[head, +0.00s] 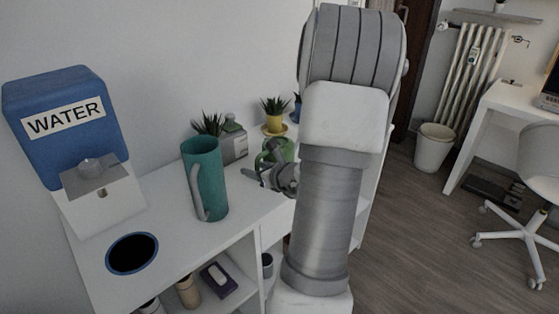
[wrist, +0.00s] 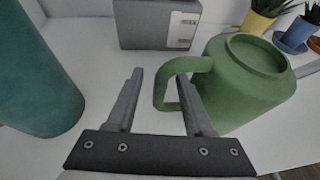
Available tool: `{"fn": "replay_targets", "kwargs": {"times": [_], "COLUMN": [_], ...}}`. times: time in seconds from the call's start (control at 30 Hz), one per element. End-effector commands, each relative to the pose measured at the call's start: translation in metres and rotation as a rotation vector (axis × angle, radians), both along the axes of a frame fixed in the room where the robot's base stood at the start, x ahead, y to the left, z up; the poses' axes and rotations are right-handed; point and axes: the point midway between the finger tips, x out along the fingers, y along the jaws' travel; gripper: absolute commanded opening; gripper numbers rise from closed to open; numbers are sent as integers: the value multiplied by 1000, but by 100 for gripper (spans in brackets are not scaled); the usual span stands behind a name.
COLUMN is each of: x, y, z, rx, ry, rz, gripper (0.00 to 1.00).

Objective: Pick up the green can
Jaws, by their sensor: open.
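The green can (wrist: 245,85) is a rounded vessel with a side handle (wrist: 163,92), standing upright on the white desk at the right of the wrist view. In the head view the can (head: 283,149) is partly hidden behind my arm and gripper. My gripper (wrist: 160,79) is open, with one finger on each side of the handle's outer part as seen in the wrist view. The right finger overlaps the handle's opening. I cannot tell whether either finger touches it. In the head view my gripper (head: 262,176) is low, just in front of the can.
A tall teal pitcher (head: 207,178) stands left of my gripper. A grey box (wrist: 157,27) is behind it, and potted plants (head: 273,118) stand at the back. A blue water dispenser (head: 62,125) is at far left, near a dark round opening (head: 132,254).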

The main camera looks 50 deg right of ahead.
Motion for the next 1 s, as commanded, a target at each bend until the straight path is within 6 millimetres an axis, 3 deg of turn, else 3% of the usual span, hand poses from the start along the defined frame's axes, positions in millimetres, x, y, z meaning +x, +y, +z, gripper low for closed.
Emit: {"fn": "replay_targets", "kwargs": {"times": [0.17,0.43,0.73,1.0], "x": [19,21,21,20], "y": [-4,-5,-5,-5], "z": [-9,-9,-9,-9], "rx": [0,0,0,0], "ry": [0,0,0,0], "rz": [1,0,0,0], "gripper": [52,52,0,0]}}
